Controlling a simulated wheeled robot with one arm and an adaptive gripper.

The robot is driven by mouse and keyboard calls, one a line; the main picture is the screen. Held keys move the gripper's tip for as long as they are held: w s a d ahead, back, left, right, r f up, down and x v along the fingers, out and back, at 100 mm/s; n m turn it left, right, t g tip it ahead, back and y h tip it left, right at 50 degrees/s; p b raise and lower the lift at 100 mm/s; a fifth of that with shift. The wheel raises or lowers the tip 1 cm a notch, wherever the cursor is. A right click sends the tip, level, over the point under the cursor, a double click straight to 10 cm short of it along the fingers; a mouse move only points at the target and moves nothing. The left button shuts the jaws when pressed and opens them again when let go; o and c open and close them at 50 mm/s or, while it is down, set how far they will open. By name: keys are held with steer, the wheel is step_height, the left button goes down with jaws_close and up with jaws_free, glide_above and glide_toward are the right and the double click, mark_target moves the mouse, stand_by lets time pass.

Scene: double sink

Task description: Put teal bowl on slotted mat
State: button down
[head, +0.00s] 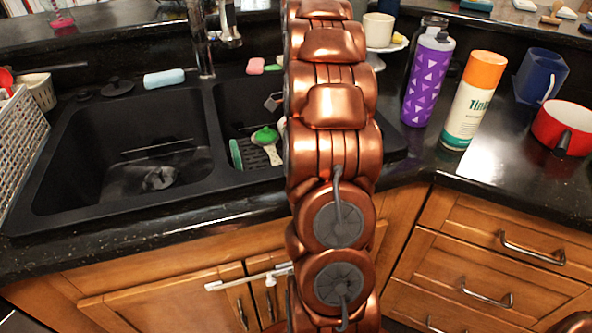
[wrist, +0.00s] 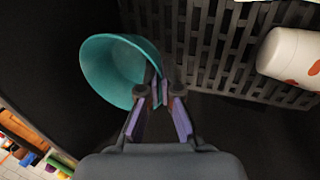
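The teal bowl (wrist: 108,72) is on the left of the wrist view, tilted with its opening facing partly to the camera. My gripper (wrist: 162,92) is closed on its rim; a bit of teal shows between the fingertips. The dark slotted mat (wrist: 222,45) lies at the top of the wrist view, and the bowl's edge overlaps it in the picture. I cannot tell whether the bowl touches the mat. In the head view, part of the slotted mat (head: 252,156) shows in the right sink basin. My arm hides the bowl and gripper there.
A white item with orange marks (wrist: 292,57) lies at the mat's right side. A green brush (head: 266,136) and a green sponge (head: 236,154) are in the right basin. The left basin (head: 120,160) looks empty. A purple bottle (head: 427,80) stands on the counter right of my arm.

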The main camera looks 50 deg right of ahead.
step_height(320, 180, down, 11)
steer(key=shift+r, duration=0.2)
stand_by(0.4)
steer(key=shift+f, duration=0.25)
steer(key=c, duration=1.3)
jaws_free()
steer(key=shift+r, duration=0.1)
steer(key=shift+v, duration=6.15)
